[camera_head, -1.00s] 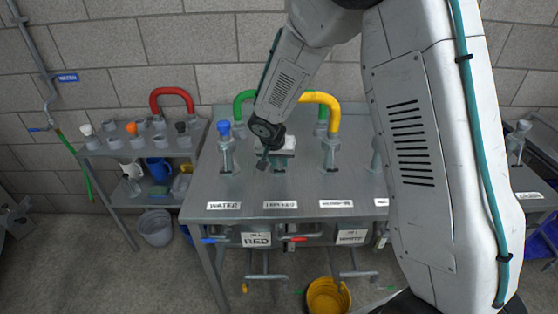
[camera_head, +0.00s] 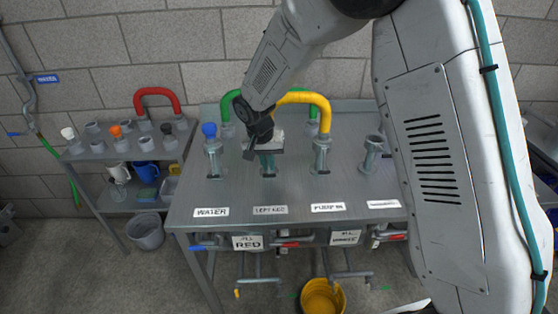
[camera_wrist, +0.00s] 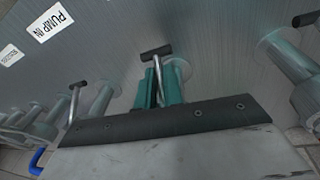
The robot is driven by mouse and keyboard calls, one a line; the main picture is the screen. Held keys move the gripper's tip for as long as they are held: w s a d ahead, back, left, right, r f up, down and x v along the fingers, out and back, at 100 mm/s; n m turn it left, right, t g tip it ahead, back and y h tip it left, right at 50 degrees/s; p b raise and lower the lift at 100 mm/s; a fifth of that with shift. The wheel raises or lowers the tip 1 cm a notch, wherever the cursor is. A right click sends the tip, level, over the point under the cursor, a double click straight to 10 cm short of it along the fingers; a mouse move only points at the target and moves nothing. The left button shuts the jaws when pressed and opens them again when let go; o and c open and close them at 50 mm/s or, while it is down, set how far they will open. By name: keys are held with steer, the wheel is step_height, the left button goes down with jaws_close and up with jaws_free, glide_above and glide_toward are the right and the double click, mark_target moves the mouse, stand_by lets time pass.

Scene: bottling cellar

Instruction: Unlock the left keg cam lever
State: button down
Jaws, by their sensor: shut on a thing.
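The left keg port stands behind its label (camera_head: 270,210) on the metal bench in the head view. My gripper (camera_head: 266,163) is down at this port and hides most of it and its lever. In the wrist view, the left keg cam lever (camera_wrist: 156,53) shows as a dark T-shaped handle on a thin metal stem. The teal fingers of my gripper (camera_wrist: 161,90) are shut on the stem, below the crossbar. Which way the lever's cam is set cannot be made out.
The blue-capped water port (camera_head: 213,155) stands left of my gripper. The pump-in port (camera_head: 321,155), joined to the yellow hose (camera_head: 318,103), stands to its right. The green hose (camera_head: 227,105) is behind. A yellow bucket (camera_head: 322,298) is on the floor in front.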

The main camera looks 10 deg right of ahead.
steer(key=c, duration=1.5)
jaws_free()
steer(key=r, duration=0.5)
steer(key=a+r, duration=0.1)
steer(key=r, duration=0.1)
steer(key=shift+s+a+r, duration=0.1)
steer(key=shift+s+r, duration=0.25)
steer(key=shift+s, duration=0.05)
